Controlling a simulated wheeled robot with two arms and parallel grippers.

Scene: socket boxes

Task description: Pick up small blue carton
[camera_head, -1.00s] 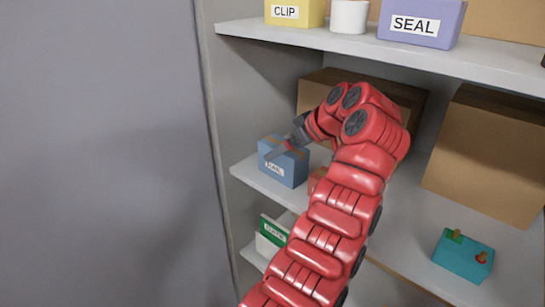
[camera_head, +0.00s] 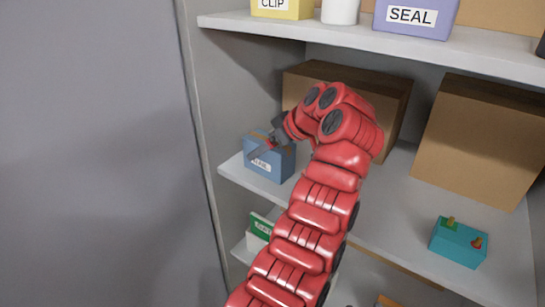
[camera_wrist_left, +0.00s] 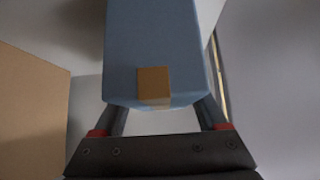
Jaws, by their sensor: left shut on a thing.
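The small blue carton (camera_head: 268,165) with a white label sits at the left end of the middle shelf in the head view. My left gripper (camera_head: 270,146) reaches it from the right and is shut on it. In the left wrist view the carton (camera_wrist_left: 155,45), with a tan tape patch, fills the space between the fingers of the gripper (camera_wrist_left: 160,120). I cannot tell whether the carton still touches the shelf. My right gripper is not in view.
Brown boxes (camera_head: 478,145) stand behind and to the right. A teal box (camera_head: 458,243) sits at the lower right. The upper shelf (camera_head: 380,45) holds a yellow box, a white cup and a purple SEAL box (camera_head: 415,15). A grey panel closes the left side.

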